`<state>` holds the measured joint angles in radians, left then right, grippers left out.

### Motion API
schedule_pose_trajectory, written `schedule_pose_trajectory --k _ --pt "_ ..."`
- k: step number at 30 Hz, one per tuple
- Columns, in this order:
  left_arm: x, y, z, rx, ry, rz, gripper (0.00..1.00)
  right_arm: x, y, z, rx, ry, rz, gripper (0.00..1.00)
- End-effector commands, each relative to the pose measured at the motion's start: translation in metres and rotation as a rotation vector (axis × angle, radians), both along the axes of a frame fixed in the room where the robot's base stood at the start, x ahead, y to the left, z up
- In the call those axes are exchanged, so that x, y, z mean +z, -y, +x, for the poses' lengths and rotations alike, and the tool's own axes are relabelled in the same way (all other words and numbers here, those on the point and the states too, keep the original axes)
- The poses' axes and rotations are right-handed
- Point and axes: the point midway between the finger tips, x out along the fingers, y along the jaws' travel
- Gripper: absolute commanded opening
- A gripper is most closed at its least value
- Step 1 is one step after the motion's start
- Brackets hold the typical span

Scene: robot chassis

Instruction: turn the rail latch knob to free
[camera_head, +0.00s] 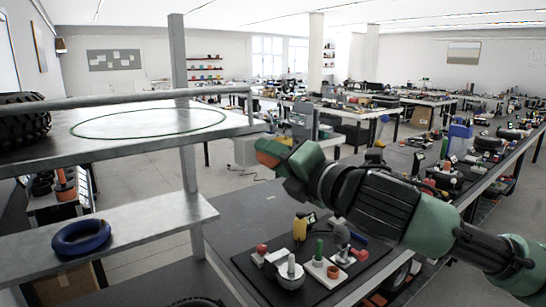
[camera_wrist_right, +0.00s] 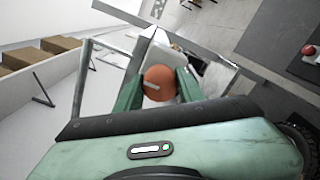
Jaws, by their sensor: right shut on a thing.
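The orange rail latch knob (camera_wrist_right: 158,82) is round and carries a pale bar across its face. It sits between the two green fingers of my right gripper (camera_wrist_right: 157,88), which is shut on it. A pale plate shows just behind the knob. In the head view my right gripper (camera_head: 274,153) reaches in from the right to the end of the metal rail (camera_head: 140,99). An orange patch of the knob (camera_head: 271,147) shows there, and the fingers hide the rest. My left gripper is not in view.
Left, a grey shelf (camera_head: 110,146) has a green ring outline and a black tyre (camera_head: 22,118). A blue ring (camera_head: 81,237) lies on the lower shelf (camera_head: 150,225). Below my right arm, a dark bench (camera_head: 240,232) holds several small fixtures. An upright post (camera_head: 188,160) stands beside the shelves.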

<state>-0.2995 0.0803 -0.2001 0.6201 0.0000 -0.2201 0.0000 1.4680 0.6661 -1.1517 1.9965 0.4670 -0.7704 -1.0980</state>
Motion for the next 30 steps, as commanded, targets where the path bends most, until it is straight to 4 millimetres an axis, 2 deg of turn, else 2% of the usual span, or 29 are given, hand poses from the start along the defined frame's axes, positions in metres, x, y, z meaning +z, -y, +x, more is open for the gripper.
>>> schedule_pose_trajectory --k 11,30 --pt "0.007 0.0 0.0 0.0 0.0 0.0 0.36 -0.001 -0.001 0.0 0.001 -0.124 0.164 0.0" --pt "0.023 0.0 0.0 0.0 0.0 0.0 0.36 -0.002 -0.001 0.0 0.0 -0.482 0.654 0.0"
